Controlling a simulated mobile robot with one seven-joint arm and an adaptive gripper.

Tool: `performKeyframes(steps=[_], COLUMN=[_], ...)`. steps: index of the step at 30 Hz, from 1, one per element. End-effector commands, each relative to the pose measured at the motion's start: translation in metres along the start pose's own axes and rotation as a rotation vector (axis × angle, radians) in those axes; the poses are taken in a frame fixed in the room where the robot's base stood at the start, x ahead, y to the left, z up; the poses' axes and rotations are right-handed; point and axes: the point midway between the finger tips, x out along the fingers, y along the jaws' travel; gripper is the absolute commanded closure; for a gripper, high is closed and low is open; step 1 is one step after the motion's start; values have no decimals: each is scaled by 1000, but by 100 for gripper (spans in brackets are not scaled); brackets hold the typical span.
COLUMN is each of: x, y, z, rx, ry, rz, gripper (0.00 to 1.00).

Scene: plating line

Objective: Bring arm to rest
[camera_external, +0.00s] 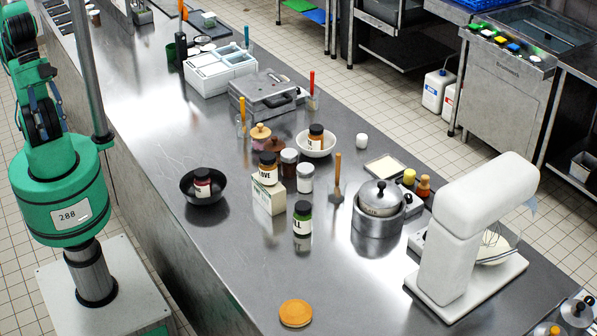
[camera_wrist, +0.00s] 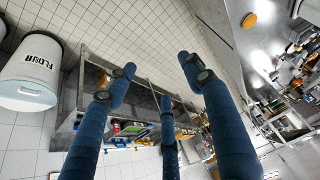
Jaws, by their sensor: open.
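My gripper (camera_wrist: 158,82) shows in the wrist view as several blue fingers with dark joints. The fingers are spread apart, with nothing between them. They point away from the worktop, towards a white tiled surface and a metal shelf unit. My green arm (camera_external: 60,190) stands at the left edge of the external view, beside the counter and folded upward. I cannot make out the gripper clearly in the external view. No object touches the fingers in the wrist view.
The steel counter (camera_external: 240,260) holds a dark bowl (camera_external: 205,192) with a jar in it, several jars, a lidded pot (camera_external: 378,220), a white mixer (camera_external: 463,230) and an orange-brown disc (camera_external: 296,313). A flour bin (camera_wrist: 32,72) and shelf unit (camera_wrist: 90,85) show in the wrist view.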

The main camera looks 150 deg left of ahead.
Motion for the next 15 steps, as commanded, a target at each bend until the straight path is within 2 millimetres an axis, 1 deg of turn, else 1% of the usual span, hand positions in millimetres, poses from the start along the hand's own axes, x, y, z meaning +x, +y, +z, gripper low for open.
performKeyframes(steps=[1, 4, 7, 15], x=[10, 17, 19, 18], y=[0, 0, 0, 0], z=[5, 9, 10, 9], rx=[0, 0, 0, 0], ry=[0, 0, 0, 1], rz=[0, 0, 0, 0], gripper=[48, 48, 48, 48])
